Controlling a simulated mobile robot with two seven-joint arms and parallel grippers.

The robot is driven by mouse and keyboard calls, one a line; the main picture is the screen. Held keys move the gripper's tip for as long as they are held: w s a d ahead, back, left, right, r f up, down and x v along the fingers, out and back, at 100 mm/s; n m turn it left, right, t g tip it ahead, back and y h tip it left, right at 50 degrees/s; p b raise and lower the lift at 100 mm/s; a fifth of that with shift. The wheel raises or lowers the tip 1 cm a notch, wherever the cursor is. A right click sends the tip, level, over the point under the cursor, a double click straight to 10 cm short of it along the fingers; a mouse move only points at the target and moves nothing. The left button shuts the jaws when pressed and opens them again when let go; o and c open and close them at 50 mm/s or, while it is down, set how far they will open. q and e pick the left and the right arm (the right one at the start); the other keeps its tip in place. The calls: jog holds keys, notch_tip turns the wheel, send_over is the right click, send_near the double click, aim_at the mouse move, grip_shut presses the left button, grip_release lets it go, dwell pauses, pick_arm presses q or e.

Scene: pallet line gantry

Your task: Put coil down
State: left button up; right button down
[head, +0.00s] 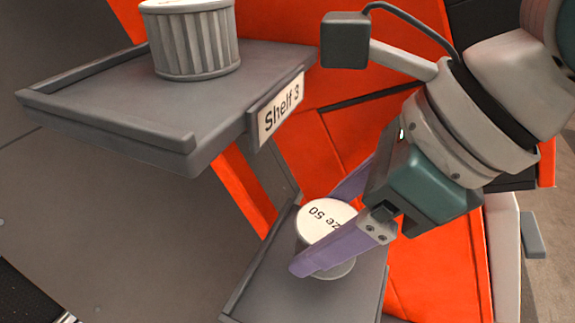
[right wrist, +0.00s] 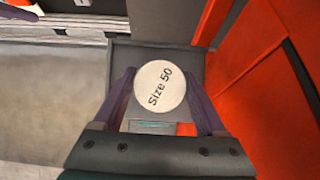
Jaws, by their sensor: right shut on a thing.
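The coil (head: 327,222) is a short grey cylinder with a white top lettered "Size 50", partly cut off by a finger in the head view. It stands upright over a lower grey shelf (head: 262,281); I cannot tell whether its base touches the shelf. My right gripper (head: 322,228) is shut on the coil, with one purple finger on each side. In the right wrist view the coil's round top (right wrist: 160,88) shows between the two fingertips.
An upper grey shelf (head: 95,97) labelled "Shelf 3" (head: 281,108) juts out at upper left, above the lower shelf. A ribbed grey cylinder (head: 194,42) stands on it. Orange panels (head: 440,262) stand close behind and right of the lower shelf. Grey floor lies at left.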

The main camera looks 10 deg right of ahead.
jog(key=shift+f+b, duration=0.45)
jog(key=shift+f, duration=1.4)
jog(key=shift+f, duration=0.1)
grip_release()
jog(key=shift+r, duration=0.25)
jog(key=p+v, duration=0.2)
jog(key=v, duration=0.9)
jog(key=shift+d+r+p, duration=0.15)
jog(key=shift+r+p, duration=0.2)
